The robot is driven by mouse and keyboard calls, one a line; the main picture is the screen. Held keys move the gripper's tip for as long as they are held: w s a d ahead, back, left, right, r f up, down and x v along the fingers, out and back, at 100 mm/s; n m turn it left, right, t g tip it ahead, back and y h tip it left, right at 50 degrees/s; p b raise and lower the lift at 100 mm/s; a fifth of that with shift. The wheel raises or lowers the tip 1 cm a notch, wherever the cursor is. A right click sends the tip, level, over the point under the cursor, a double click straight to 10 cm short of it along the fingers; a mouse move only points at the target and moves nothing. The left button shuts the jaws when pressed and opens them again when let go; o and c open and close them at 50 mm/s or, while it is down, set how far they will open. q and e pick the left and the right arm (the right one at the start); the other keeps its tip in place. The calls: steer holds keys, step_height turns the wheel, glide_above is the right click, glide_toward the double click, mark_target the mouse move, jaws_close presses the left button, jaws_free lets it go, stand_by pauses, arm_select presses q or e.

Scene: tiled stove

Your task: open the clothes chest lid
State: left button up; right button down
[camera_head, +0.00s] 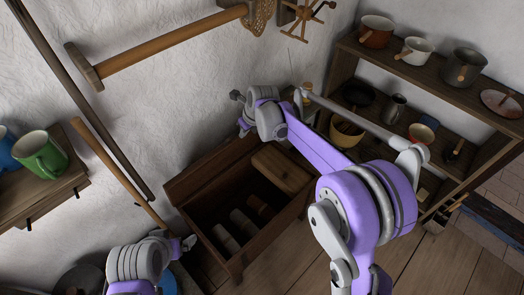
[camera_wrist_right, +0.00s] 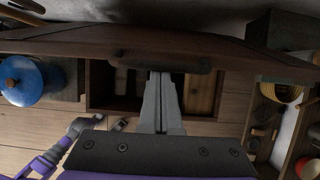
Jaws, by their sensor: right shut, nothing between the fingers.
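The wooden clothes chest (camera_head: 237,266) stands on the floor against the white wall. Its dark inside shows, with several rolled cloths (camera_head: 228,238) and a wooden board (camera_head: 283,170) at the right end. The lid (camera_head: 207,163) is raised, steeply tilted at the back. In the right wrist view the lid (camera_wrist_right: 75,43) spans the top, with a dark handle (camera_wrist_right: 160,61) on its edge. My right gripper (camera_wrist_right: 162,76) is shut and empty, its tips close below the handle; contact is unclear. My left gripper (camera_head: 188,243) is left of the chest, its jaws too small to judge.
Open shelves (camera_head: 345,83) with pots and mugs stand at the right. A small shelf (camera_head: 65,191) with a green mug (camera_head: 40,153) is at the left. Long wooden poles lean on the wall behind the left arm. Bare floor lies at front right.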

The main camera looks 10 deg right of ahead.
arm_select(q)
step_height(320, 180, up, 7)
steer(key=w+p, duration=0.2)
steer(key=p, duration=0.2)
steer(key=shift+w+f+t, duration=0.2)
steer(key=shift+w+t, duration=0.1)
arm_select(e)
steer(key=w+a+r, duration=0.3)
steer(key=w+a, duration=0.5)
steer(key=w, duration=0.4)
steer(key=shift+w+a+r, duration=0.2)
steer(key=shift+a, duration=0.2)
arm_select(q)
steer(key=shift+d, duration=0.1)
arm_select(e)
steer(key=shift+r, duration=0.15)
